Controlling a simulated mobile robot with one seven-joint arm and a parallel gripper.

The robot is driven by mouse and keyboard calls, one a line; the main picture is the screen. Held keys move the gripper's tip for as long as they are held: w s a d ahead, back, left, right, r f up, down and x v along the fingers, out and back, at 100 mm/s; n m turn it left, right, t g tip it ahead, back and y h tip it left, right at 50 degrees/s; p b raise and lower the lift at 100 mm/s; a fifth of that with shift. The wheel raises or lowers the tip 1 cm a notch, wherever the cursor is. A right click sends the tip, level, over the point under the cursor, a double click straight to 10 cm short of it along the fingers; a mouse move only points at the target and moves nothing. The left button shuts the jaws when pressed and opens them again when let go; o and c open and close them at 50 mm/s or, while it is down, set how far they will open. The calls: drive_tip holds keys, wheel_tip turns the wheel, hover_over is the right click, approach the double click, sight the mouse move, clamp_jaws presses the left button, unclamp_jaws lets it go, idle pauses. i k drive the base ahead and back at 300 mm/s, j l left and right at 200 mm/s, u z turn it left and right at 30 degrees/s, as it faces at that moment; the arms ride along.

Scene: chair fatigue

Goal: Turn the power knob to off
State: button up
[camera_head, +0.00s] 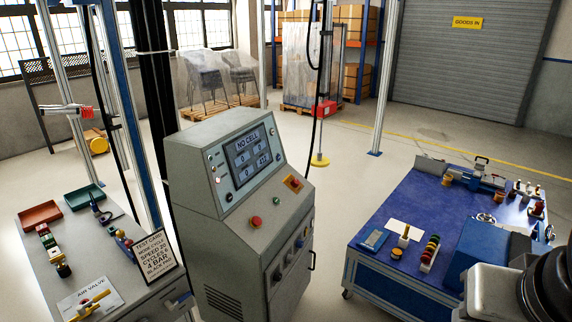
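A grey control console (190,170) stands upright in the middle of the view. Its screen (252,157) reads "NO CELL" with several number fields. A red button (256,221) and a red button on a yellow plate (294,182) sit on its sloped desk. Several dark knobs or switches (277,274) run along its front face below. Their labels are too small to read, so I cannot tell which is the power knob or how it is set. My gripper is not in view; grey and black parts of my arm show at the bottom right, apart from the console.
A bench (35,285) at the left holds trays, an air valve and a "TEST CARD" sign (152,258) close beside the console. A blue-topped wheeled table (400,200) with tools stands at the right. Open floor lies between console and table.

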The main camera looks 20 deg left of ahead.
sight(295, 182)
drive_tip(key=u, duration=2.15)
drive_tip(key=z, duration=1.1)
drive_tip(key=i+l+u, duration=0.1)
drive_tip(key=i+l, duration=0.15)
drive_tip(key=i+l+u, duration=0.1)
drive_tip(key=i+l, duration=0.15)
drive_tip(key=l, duration=0.15)
drive_tip(key=i+l+u, duration=0.1)
drive_tip(key=i+l, duration=0.15)
drive_tip(key=i+l+u, duration=0.1)
drive_tip(key=l, duration=0.35)
drive_tip(key=i+l+u, duration=0.1)
drive_tip(key=i+l, duration=0.25)
drive_tip(key=i+l+u, duration=0.1)
drive_tip(key=l, duration=0.35)
drive_tip(key=i+l+u, duration=0.1)
drive_tip(key=i+l, duration=0.15)
drive_tip(key=l, duration=0.2)
